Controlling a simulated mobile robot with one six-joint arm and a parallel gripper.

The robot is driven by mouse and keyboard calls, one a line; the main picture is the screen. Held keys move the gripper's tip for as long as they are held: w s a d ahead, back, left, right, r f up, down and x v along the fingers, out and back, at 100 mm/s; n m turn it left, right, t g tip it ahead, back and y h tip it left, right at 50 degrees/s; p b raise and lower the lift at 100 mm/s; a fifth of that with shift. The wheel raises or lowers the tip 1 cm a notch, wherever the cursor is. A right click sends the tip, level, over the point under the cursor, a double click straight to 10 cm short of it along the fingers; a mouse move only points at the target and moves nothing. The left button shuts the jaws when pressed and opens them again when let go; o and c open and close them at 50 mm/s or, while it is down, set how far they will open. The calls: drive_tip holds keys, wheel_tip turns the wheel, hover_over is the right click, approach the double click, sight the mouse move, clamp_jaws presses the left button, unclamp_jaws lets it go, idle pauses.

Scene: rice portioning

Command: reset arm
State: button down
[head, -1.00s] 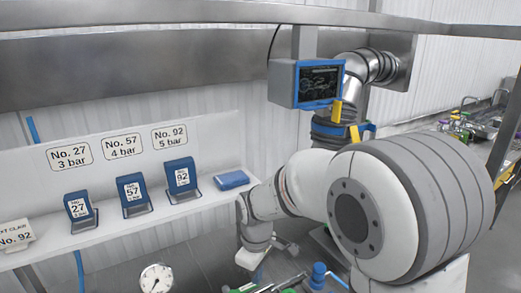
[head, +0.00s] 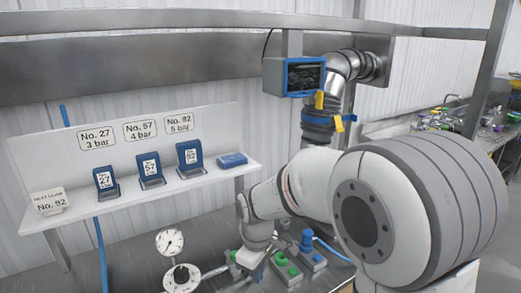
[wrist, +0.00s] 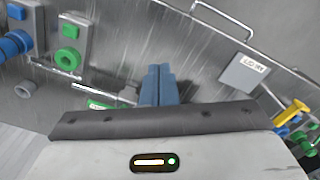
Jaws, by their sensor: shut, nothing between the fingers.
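My gripper (wrist: 159,72) shows in the wrist view as two blue-grey fingers pressed together, with nothing between them. It points over a steel panel with knobs and pipes. In the head view my arm is bent, with its wrist hanging low above the bench in front of the shelf. The fingertips are hard to make out there. A green knob (wrist: 69,58) and a blue knob (wrist: 14,44) are at the upper left of the wrist view, apart from the fingers.
A white shelf (head: 140,200) carries blue stands (head: 150,170) numbered 27, 57 and 92, a flat blue item (head: 232,160) and a card (head: 49,201) reading No. 92. Gauges (head: 170,242) stand below. Valve blocks (head: 288,272) sit near my wrist.

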drive_tip(key=s+d+r+m+t, duration=0.1)
drive_tip(key=s+d+r+m, duration=0.3)
drive_tip(key=s+d+m, duration=0.2)
drive_tip(key=s+d+r+m+t, duration=0.2)
drive_tip(key=s+d+r+m, duration=0.3)
drive_tip(key=s+d, duration=0.3)
drive_tip(key=shift+s+d+m, duration=0.2)
drive_tip(key=shift+d+m, duration=0.2)
drive_tip(key=shift+d, duration=0.55)
